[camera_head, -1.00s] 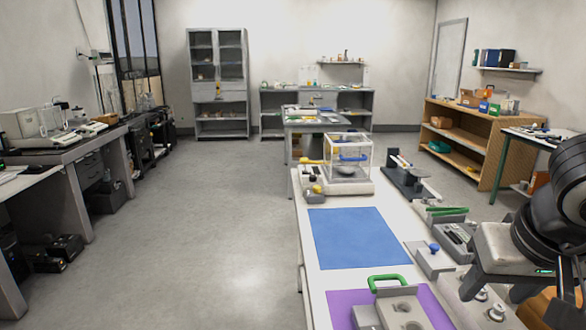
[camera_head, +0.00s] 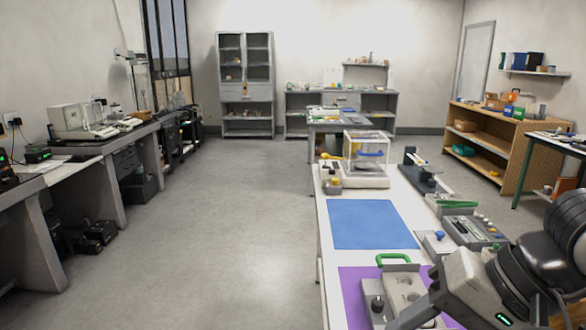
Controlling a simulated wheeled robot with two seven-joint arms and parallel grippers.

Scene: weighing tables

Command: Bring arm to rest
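My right arm comes in from the lower right, black with a grey gripper body. My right gripper (camera_head: 420,312) hangs low over the near end of the white table (camera_head: 309,253), by the purple mat (camera_head: 352,285). One grey finger shows, and the bottom edge of the picture cuts off the tips, so its opening cannot be judged. No held thing is visible. My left arm and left gripper are not in view.
Beyond lie a blue mat (camera_head: 372,224) and a clear-walled balance (camera_head: 366,158). A grey instrument box (camera_head: 473,231) is at the right. The floor to the left is clear.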

